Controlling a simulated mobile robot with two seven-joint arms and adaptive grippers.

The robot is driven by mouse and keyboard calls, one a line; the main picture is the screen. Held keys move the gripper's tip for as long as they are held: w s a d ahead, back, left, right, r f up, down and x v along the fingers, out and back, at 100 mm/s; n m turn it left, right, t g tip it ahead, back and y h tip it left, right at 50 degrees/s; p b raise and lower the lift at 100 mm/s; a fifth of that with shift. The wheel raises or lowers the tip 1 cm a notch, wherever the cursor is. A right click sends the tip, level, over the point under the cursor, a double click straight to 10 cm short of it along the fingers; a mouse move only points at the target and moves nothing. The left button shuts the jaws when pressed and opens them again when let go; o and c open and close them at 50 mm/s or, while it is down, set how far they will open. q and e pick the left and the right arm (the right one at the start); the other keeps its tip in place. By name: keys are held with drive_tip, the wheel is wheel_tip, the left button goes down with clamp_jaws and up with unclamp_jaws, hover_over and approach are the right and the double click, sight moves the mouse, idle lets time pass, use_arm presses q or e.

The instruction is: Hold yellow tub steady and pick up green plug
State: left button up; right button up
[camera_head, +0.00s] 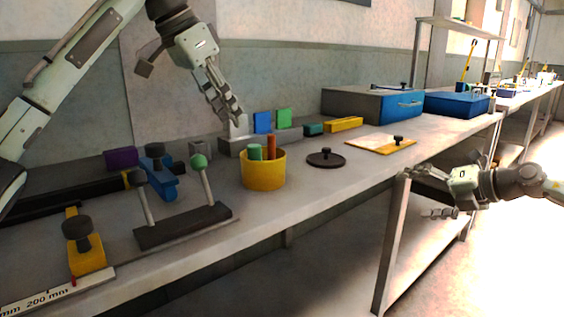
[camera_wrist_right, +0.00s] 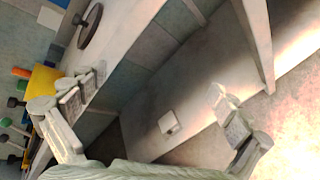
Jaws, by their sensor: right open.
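The yellow tub (camera_head: 263,174) stands upright on the bench near its front edge. The green plug (camera_head: 255,152) stands in it, its top showing above the rim, beside an orange-brown plug (camera_head: 271,147). Their lower parts are hidden by the tub wall. My left gripper (camera_head: 232,115) points down above and behind the tub, apart from it; its finger gap is unclear. My right gripper (camera_head: 424,194) is open and empty in front of the bench, right of the tub. In the right wrist view, the tub (camera_wrist_right: 44,80) shows at the left, beyond one finger.
A black disc with a knob (camera_head: 326,159) lies right of the tub. A black stand with two levers (camera_head: 183,226) is to its left. A grey block holding blue and green plates (camera_head: 283,118) is behind. Blue-grey boxes (camera_head: 372,104) stand farther right.

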sight(283, 173)
wheel_tip(283, 173, up, 10)
drive_tip(key=a+n+g, duration=0.1)
drive_tip(key=n, duration=0.6)
drive_tip(key=a+n, duration=0.2)
drive_tip(key=a, duration=0.2)
drive_tip(key=w+a+r+n+g+y, duration=0.1)
drive_tip(key=a+n, duration=0.2)
drive_tip(key=a, duration=0.1)
drive_tip(key=a+r+n+g, duration=0.1)
drive_tip(key=a+n, duration=0.1)
drive_tip(key=a, duration=0.3)
drive_tip(key=shift+w+r+n+y, duration=0.1)
drive_tip(key=shift+w+n+y, duration=0.1)
drive_tip(key=shift+n+y, duration=0.15)
drive_tip(key=a+f+n+y, duration=0.1)
drive_tip(key=a, duration=0.4)
drive_tip(key=a+f+n+g+y, duration=0.1)
drive_tip(key=a+n, duration=0.1)
drive_tip(key=a, duration=0.4)
drive_tip(key=s+a+f+n+g+y, duration=0.1)
drive_tip(key=a, duration=0.4)
drive_tip(key=shift+a, duration=0.2)
drive_tip(key=shift+n, duration=0.25)
drive_tip(key=x, duration=0.6)
drive_tip(key=shift+a, duration=0.4)
drive_tip(key=shift+w+a+f, duration=0.2)
drive_tip(key=shift+a+f, duration=0.15)
drive_tip(key=shift+a, duration=0.2)
drive_tip(key=shift+c, duration=0.5)
